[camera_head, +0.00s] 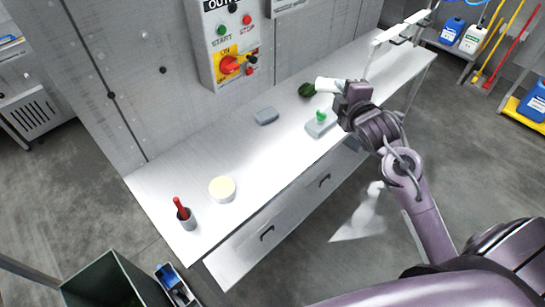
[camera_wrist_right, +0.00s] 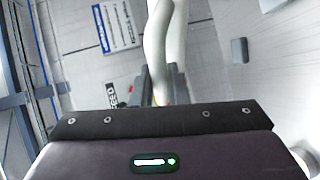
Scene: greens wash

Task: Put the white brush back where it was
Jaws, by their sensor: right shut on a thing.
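My right gripper (camera_head: 342,98) is above the far part of the white counter (camera_head: 165,180) and is shut. A white, rounded thing, seemingly the white brush (camera_head: 326,84), sticks out to the left from its jaws. In the right wrist view, the right gripper (camera_wrist_right: 161,88) has a long pale white piece of the brush (camera_wrist_right: 155,45) between its fingers. The bristles are not clear in either view. My left gripper is not in view.
On the counter are a green vegetable (camera_head: 306,90), a grey block (camera_head: 266,116), a grey pad with a green knob (camera_head: 320,124), a round pale-yellow-topped dish (camera_head: 222,188) and a cup (camera_head: 188,222) with a red handle. A dark green bin (camera_head: 110,284) stands lower left.

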